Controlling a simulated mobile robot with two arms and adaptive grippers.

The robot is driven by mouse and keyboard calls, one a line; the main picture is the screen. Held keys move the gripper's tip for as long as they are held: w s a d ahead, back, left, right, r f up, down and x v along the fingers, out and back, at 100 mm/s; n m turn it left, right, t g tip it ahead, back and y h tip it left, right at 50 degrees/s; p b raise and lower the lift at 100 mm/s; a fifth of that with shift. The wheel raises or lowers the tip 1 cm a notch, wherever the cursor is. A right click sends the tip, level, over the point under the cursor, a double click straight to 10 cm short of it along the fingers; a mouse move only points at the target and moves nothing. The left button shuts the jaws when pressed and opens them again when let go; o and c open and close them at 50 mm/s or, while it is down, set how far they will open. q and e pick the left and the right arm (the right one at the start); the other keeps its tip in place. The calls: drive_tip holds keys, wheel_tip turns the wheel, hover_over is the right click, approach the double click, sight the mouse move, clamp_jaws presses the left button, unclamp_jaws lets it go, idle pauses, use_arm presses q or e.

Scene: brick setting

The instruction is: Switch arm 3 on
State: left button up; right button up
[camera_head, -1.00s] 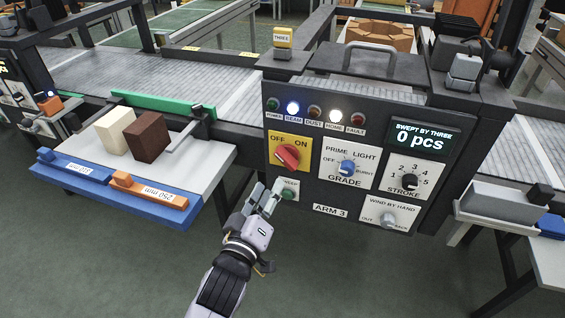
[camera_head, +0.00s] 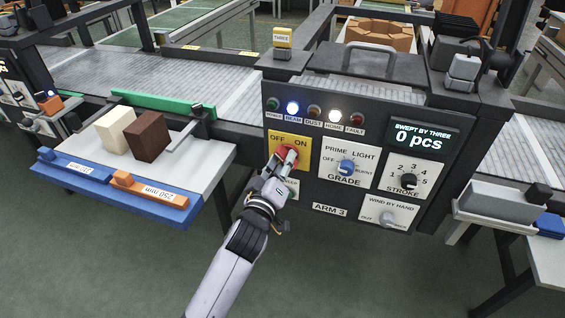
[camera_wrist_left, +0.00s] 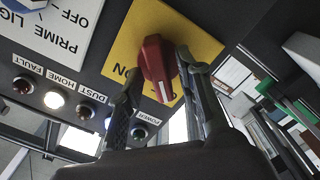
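The ARM 3 panel (camera_head: 330,209) fills the middle of the head view. Its red OFF/ON knob (camera_head: 282,152) sits on a yellow plate (camera_head: 303,157), mostly covered by my left gripper (camera_head: 284,160). In the left wrist view the red knob (camera_wrist_left: 155,65) lies between the two fingers of my left gripper (camera_wrist_left: 158,65). The fingers are apart and close beside it; a small gap shows at the left finger. The knob's white mark points down in that view, slightly toward the right finger. The POWER lamp (camera_wrist_left: 139,133) is dark. My right gripper is not in view.
The BEAM lamp (camera_head: 293,108) and HOME lamp (camera_head: 335,115) are lit. The display (camera_head: 420,138) reads 0 pcs. The blue GRADE knob (camera_head: 346,167), STROKE knob (camera_head: 409,181) and wind knob (camera_head: 387,218) are to the right. A tray (camera_head: 205,165) with two blocks stands left.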

use_arm(q)
drive_tip(key=c, duration=0.7)
clamp_jaws()
drive_tip(key=shift+d+m+p, duration=0.2)
drive_tip(key=shift+m+p, duration=2.25)
drive_tip(key=shift+m, duration=6.55)
